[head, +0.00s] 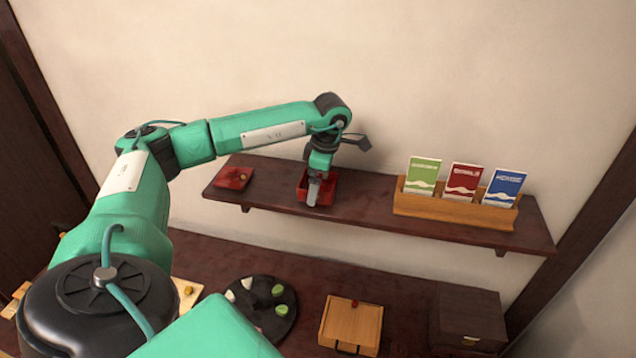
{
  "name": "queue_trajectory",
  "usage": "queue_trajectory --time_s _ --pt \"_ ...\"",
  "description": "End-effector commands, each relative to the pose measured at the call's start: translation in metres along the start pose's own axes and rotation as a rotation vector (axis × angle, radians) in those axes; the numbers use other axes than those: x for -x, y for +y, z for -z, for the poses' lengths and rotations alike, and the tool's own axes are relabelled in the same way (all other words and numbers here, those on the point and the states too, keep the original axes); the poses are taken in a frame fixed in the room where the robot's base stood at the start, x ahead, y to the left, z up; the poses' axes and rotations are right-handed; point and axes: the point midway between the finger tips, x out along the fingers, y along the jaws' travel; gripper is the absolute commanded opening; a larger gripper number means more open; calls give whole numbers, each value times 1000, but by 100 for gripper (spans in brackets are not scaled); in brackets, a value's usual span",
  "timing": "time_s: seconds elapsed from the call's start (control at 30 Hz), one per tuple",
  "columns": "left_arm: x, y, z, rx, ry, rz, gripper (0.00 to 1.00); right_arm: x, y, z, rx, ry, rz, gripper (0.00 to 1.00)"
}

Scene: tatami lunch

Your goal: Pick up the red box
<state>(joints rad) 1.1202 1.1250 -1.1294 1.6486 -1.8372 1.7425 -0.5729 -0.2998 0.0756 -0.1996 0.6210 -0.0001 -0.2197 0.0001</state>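A red open-topped box (329,189) stands on the dark wall shelf (370,210). My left gripper (313,191) points down at it from above, with its fingertips at the box's front left part and overlapping it in the picture. The gripper hides part of the box. I cannot tell whether the fingers are apart or closed on a wall of the box. A flat red piece (233,178), perhaps the lid, with a small gold-coloured knob, lies on the shelf to the left of the box. My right gripper is not in view.
A wooden rack (455,210) with green, red and blue packets stands right of the box on the shelf. Below, a lower surface holds a round black tray (262,318) with small pieces, a wooden box (351,325) and a dark box (468,320).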

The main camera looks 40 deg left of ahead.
Motion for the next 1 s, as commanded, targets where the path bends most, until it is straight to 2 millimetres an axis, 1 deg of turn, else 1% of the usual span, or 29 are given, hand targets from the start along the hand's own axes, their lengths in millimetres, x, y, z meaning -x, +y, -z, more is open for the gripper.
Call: queue_trajectory --time_s 0.03,0.27,0.3,0.37,0.5,0.83,1.0 --pt "-2 0 1 1 1 0 100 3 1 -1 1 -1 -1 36" --pt "-6 0 0 1 -1 -2 100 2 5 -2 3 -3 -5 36" --pt "-6 0 0 1 -1 -2 98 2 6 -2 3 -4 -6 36" --pt "-6 0 0 1 -1 -2 86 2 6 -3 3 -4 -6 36" --pt "-6 0 0 1 -1 -2 59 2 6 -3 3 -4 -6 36" --pt "-4 0 0 1 -2 -2 58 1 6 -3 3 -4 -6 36" --pt "8 1 1 1 -3 -4 58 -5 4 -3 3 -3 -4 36"
